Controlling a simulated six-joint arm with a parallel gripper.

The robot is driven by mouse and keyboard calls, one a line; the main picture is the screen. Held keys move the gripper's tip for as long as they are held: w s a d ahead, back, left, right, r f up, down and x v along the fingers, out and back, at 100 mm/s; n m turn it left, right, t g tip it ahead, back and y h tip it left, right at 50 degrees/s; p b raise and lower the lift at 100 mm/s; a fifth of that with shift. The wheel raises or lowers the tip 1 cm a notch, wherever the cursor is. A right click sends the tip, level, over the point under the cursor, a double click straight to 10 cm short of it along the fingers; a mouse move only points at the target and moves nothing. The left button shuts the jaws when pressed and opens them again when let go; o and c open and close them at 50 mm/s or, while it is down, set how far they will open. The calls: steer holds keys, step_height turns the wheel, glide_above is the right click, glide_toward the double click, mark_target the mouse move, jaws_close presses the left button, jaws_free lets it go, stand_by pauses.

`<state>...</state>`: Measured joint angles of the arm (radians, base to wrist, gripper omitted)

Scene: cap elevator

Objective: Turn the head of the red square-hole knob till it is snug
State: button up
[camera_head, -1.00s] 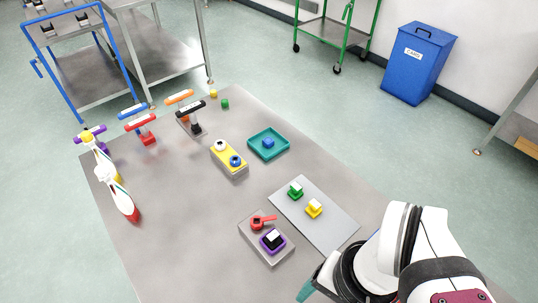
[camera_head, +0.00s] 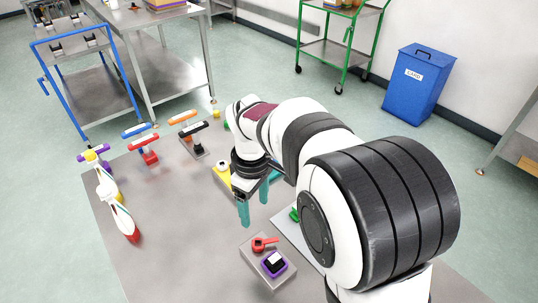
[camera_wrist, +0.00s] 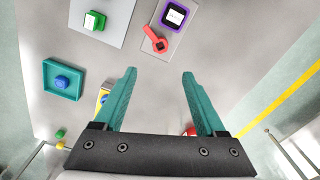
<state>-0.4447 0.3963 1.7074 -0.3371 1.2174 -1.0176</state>
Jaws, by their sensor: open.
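My gripper (camera_head: 254,210) is open and empty above the table, behind the red knob in the head view. In the wrist view my gripper's teal fingers (camera_wrist: 159,74) are wide apart, with the knob beyond their tips.
A purple square piece with a white top (camera_head: 274,262) shares the block. A green piece (camera_wrist: 94,21) stands on a light plate, and a teal tray (camera_wrist: 48,90) holds a blue piece. Spray bottles (camera_head: 122,222) and T-handled pieces (camera_head: 148,147) stand at left. The table's front left is bare.

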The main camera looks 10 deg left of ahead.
mark_target(258, 245)
step_height(258, 245, down, 15)
steer(key=shift+s+d, duration=0.1)
jaws_close()
stand_by(0.4)
